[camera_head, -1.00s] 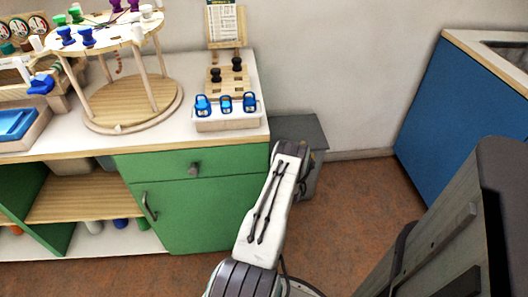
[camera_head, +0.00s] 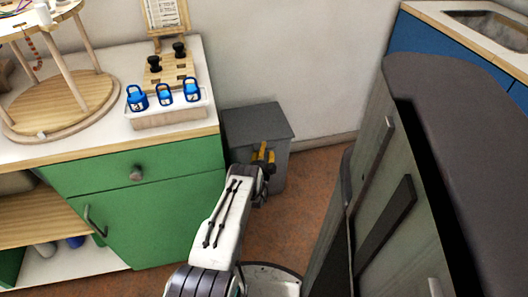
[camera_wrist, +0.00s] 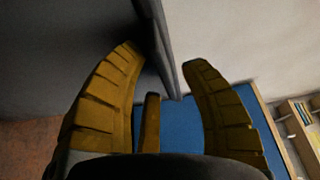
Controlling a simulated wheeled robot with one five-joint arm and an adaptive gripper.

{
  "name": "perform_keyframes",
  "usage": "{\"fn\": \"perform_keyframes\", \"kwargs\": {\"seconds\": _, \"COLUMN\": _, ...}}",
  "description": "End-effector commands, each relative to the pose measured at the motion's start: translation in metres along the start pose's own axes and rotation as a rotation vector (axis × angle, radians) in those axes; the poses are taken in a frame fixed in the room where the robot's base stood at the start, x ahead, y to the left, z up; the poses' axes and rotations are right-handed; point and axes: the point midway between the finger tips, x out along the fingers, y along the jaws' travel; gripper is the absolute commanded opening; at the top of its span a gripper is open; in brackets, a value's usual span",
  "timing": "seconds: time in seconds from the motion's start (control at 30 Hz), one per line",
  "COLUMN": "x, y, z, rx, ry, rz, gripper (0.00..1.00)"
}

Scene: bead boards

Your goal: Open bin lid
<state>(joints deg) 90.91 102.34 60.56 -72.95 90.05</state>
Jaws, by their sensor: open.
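The grey bin (camera_head: 280,160) stands on the floor between the green cabinet and the wall. Its flat lid (camera_head: 250,118) looks shut. My gripper (camera_head: 264,152) is at the front right of the bin, close to the lid's front edge, with its yellow fingers pointing at it. In the wrist view my gripper (camera_wrist: 164,56) is open and empty. A dark grey lid edge (camera_wrist: 162,40) runs between the two fingertips in that picture; I cannot tell whether they touch it. My own arm hides part of the bin's lower front.
The green cabinet (camera_head: 150,205) stands left of the bin, its top holding a tray (camera_head: 165,115) with blue padlocks and a round wooden stand (camera_head: 65,100). A tall dark cabinet-like body (camera_head: 450,170) fills the right. Some brown floor (camera_head: 310,190) is free between.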

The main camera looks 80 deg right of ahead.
Motion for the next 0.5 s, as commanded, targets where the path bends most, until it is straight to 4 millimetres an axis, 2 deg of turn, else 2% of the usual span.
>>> {"fn": "perform_keyframes", "kwargs": {"seconds": 0.2, "x": 0.014, "y": 0.000, "z": 0.000, "rx": -0.001, "ry": -0.001, "rz": -0.001, "gripper": 0.40}}
{"fn": "perform_keyframes", "kwargs": {"seconds": 0.5, "x": 0.017, "y": -0.001, "z": 0.001, "rx": -0.001, "ry": -0.001, "rz": 0.000, "gripper": 0.40}}
